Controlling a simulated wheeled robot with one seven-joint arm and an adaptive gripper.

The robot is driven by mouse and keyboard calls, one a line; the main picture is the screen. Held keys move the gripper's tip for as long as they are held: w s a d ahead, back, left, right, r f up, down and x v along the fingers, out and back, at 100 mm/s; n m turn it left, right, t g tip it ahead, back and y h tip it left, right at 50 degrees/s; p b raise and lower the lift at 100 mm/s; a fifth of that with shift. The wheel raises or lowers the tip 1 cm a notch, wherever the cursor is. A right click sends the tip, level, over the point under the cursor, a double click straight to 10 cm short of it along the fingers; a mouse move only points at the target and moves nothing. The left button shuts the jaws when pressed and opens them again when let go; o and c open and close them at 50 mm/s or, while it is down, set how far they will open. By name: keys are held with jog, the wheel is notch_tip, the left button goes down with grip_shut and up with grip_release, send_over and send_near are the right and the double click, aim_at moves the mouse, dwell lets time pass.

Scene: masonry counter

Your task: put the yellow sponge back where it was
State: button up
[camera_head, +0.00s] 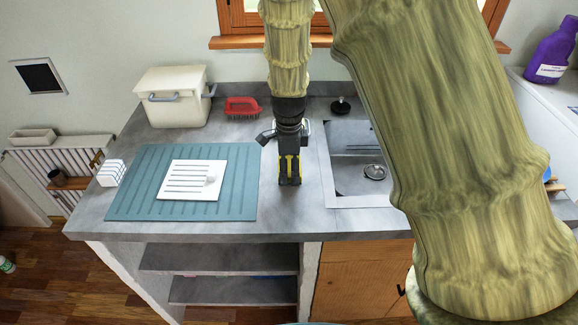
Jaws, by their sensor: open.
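My gripper (290,182) points down over the grey counter (310,214), between the teal mat and the sink. Its dark fingers are at or just above the counter top; the exact height is unclear. Narrow yellow patches show at the fingers. I cannot tell whether they are the yellow sponge or part of the gripper. No other yellow sponge is plainly visible. My arm hides part of the counter and sink. A pale object (306,127) is partly hidden behind my gripper.
The teal mat (240,190) holds a white grooved board (190,194) with a small white item. A white bin (175,103) and red brush (241,106) stand behind. A white striped block (111,173) is at left. The sink (350,150) is at right, a purple bottle (553,52) farther right.

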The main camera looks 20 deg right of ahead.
aim_at(289, 165)
notch_tip(289, 165, up, 12)
jog(key=b, duration=0.2)
jog(key=shift+r, duration=0.15)
dwell(0.4)
